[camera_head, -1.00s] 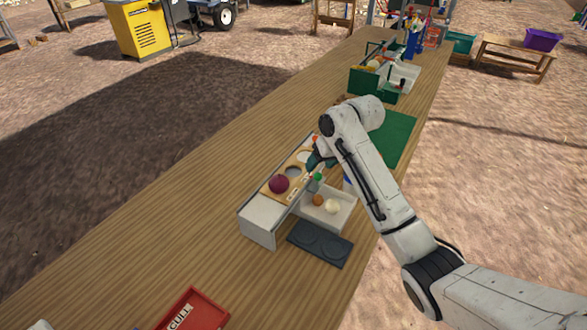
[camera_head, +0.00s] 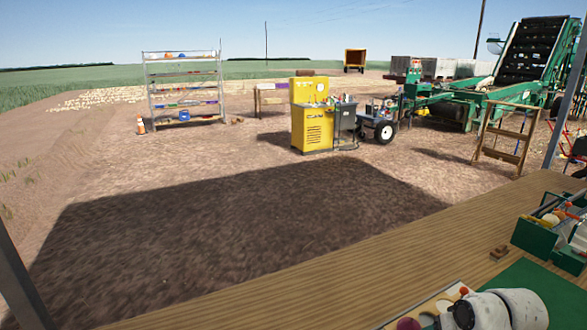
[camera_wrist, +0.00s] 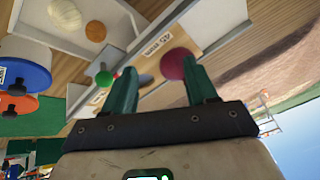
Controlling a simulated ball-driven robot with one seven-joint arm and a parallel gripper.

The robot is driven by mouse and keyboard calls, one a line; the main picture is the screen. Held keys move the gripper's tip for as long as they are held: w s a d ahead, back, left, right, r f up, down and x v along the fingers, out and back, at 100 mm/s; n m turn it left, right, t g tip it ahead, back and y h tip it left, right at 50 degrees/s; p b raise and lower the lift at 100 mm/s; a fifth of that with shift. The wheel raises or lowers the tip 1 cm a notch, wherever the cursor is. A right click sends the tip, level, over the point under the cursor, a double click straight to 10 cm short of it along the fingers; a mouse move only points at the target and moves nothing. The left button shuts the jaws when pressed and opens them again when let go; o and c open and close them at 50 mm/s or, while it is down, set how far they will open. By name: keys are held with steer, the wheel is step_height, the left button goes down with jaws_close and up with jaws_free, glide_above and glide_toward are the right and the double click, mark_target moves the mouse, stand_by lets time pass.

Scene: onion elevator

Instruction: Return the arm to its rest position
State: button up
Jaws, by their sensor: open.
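In the wrist view my gripper (camera_wrist: 160,78) has its two green fingers spread apart with nothing held between them. A dark red onion (camera_wrist: 178,63) sits beyond the right finger on a light board marked "45 mm" (camera_wrist: 158,45). In the head view part of my arm (camera_head: 500,309) shows at the bottom right edge, low over the bench; the gripper itself is out of that view. The same red onion (camera_head: 408,323) shows beside it at the bottom edge.
The wooden bench (camera_head: 400,260) fills the lower right. A green mat (camera_head: 545,290) and a green toolbox (camera_head: 535,236) lie right of my arm. A pale tray (camera_wrist: 100,22) with a white onion (camera_wrist: 64,14) and a brown onion (camera_wrist: 96,31) is near the gripper.

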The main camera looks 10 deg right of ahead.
steer(key=s+a+f+n, duration=0.1)
steer(key=s+a+f, duration=0.3)
steer(key=s+a, duration=0.7)
steer(key=s+f+g+h, duration=0.1)
steer(key=s+f+g, duration=0.1)
steer(key=s, duration=0.9)
steer(key=s+d+f+g+b, duration=0.1)
steer(key=s+f, duration=0.4)
steer(key=s, duration=0.6)
steer(key=shift+s+d+n+g+h, duration=0.15)
steer(key=shift+d+n+g+h, duration=0.2)
steer(key=shift+g, duration=0.35)
